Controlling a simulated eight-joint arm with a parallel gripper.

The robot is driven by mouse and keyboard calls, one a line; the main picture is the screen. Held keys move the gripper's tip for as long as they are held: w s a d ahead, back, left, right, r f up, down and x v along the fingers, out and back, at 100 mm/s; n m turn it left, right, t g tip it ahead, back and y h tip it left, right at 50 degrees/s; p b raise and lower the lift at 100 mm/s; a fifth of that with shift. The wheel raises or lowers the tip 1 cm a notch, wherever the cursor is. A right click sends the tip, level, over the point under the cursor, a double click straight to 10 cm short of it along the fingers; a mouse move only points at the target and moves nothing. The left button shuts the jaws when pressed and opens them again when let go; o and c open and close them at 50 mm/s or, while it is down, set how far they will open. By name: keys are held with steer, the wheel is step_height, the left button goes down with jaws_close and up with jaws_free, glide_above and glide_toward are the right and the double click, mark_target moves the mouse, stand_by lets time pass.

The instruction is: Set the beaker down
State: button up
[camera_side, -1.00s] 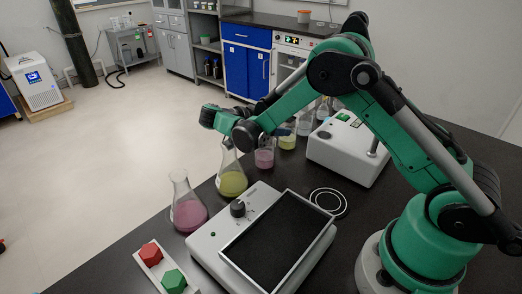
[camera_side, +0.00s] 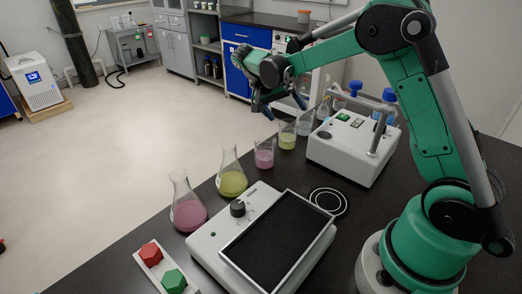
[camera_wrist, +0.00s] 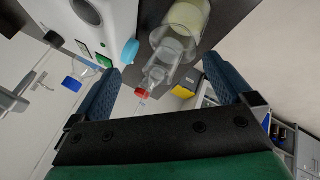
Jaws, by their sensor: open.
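My gripper (camera_side: 283,108) is open, with nothing visible between its fingers, above the row of glassware at the bench's far edge. Below it stand a beaker with pink liquid (camera_side: 264,158) and a beaker with yellow liquid (camera_side: 287,139), both upright on the black bench. In the wrist view the two blue fingers (camera_wrist: 163,88) are wide apart. A glass vessel with pale yellow liquid (camera_wrist: 184,25) and a smaller clear vessel (camera_wrist: 158,75) show beyond them. I cannot tell which beaker the task means.
Flasks with yellow (camera_side: 231,180) and pink (camera_side: 188,212) liquid stand left of the beakers. A white device with a green switch (camera_side: 340,155) is to the right. A black-topped plate device (camera_side: 275,240) is in front. Two rings (camera_side: 328,202) mark bare bench.

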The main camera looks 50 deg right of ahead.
mark_target(288, 135)
steer(key=shift+s+d+n+y, duration=0.2)
steer(key=shift+d+n+y, duration=0.3)
steer(key=shift+n+y, duration=0.55)
steer(key=shift+d+r+n+t+y, duration=0.1)
steer(key=shift+n+t+y, duration=0.2)
steer(key=shift+n, duration=0.3)
steer(key=shift+d+r+n+t+y, duration=0.1)
steer(key=shift+n+t+y, duration=0.1)
steer(key=shift+n+y, duration=0.25)
steer(key=shift+d+r+n+y, duration=0.15)
steer(key=shift+n+y, duration=0.1)
steer(key=shift+n, duration=0.3)
steer(key=shift+d+r+n+y, duration=0.1)
steer(key=shift+n+y, duration=0.15)
steer(key=shift+n, duration=0.3)
steer(key=n+y, duration=0.1)
steer(key=r+n+t, duration=0.1)
steer(key=shift+d+r+n+t+y, duration=0.1)
steer(key=shift+d+n+t+y, duration=0.1)
steer(key=shift+n+t+y, duration=0.15)
steer(key=shift+n, duration=0.25)
step_height(288, 135, down, 4)
steer(key=shift+w+a+f, duration=0.1)
steer(key=shift+f, duration=0.1)
step_height(288, 135, down, 6)
steer(key=shift+f, duration=0.25)
jaws_close()
